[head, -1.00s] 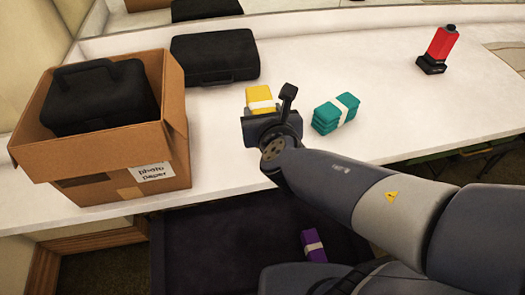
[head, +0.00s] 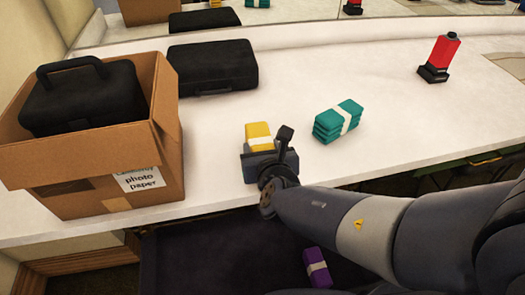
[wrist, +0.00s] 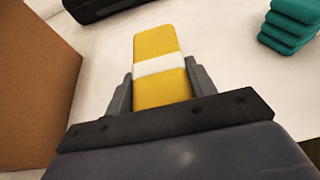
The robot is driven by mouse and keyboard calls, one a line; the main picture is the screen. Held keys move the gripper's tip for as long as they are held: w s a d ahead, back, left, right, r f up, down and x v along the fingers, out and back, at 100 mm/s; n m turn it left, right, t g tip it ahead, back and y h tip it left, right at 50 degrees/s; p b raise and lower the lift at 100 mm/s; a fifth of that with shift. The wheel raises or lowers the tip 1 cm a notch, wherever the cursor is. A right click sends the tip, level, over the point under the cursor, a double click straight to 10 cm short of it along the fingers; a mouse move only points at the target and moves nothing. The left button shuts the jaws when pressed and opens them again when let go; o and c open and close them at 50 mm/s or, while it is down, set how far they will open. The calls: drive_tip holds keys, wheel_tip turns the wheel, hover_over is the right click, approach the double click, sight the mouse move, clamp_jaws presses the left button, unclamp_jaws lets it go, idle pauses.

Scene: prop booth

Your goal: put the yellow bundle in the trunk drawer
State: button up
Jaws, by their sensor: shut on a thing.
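The yellow bundle (head: 258,132) has a white band around its middle. My gripper (head: 259,148) is shut on it near the front edge of the white counter. In the wrist view the bundle (wrist: 158,62) stands out between the two fingers of my gripper (wrist: 160,85). I cannot tell whether it touches the counter. The trunk drawer (head: 205,258) is open below the counter's front edge, dark inside. A purple bundle (head: 317,267) with a pale band lies in it. My arm hides part of the drawer's right side.
A cardboard box (head: 85,175) holding a black case (head: 85,92) stands left on the counter (head: 330,80). Another black case (head: 212,68) lies behind. A teal bundle (head: 338,121) lies right of my gripper. A red and black object (head: 440,58) stands at the far right.

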drive_tip(key=shift+f+b, duration=0.25)
drive_tip(key=shift+b, duration=0.05)
drive_tip(key=o, duration=1.1)
drive_tip(key=shift+r+p, duration=0.1)
drive_tip(key=shift+p, duration=0.2)
